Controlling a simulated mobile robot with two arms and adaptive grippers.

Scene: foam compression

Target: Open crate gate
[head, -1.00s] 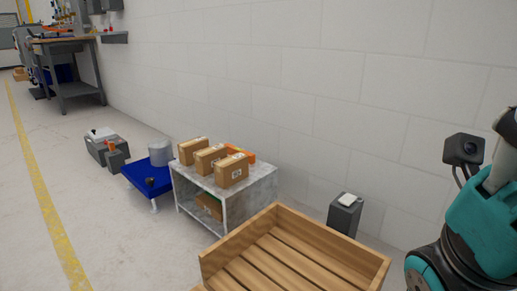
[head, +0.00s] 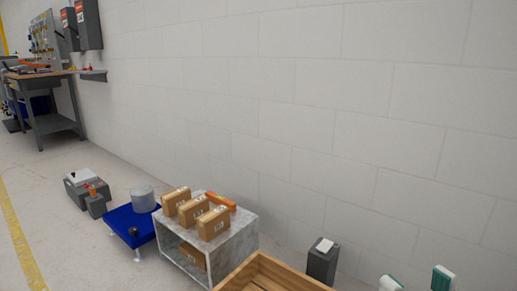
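The wooden crate (head: 250,267) is at the bottom edge of the head view. Only its far rim and a little of its slatted inside show; the rest is cut off. I cannot make out its gate. At the bottom right, two teal and white tips, which look like the fingers of my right gripper (head: 416,281), stick up into view. They stand apart with nothing seen between them, to the right of the crate. My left gripper is not in view.
A grey shelf unit (head: 234,232) with several cardboard boxes (head: 193,212) stands behind the crate. A blue platform (head: 130,226) is left of it. A dark grey post (head: 321,264) stands right of the crate by the white wall. Open floor lies at the left.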

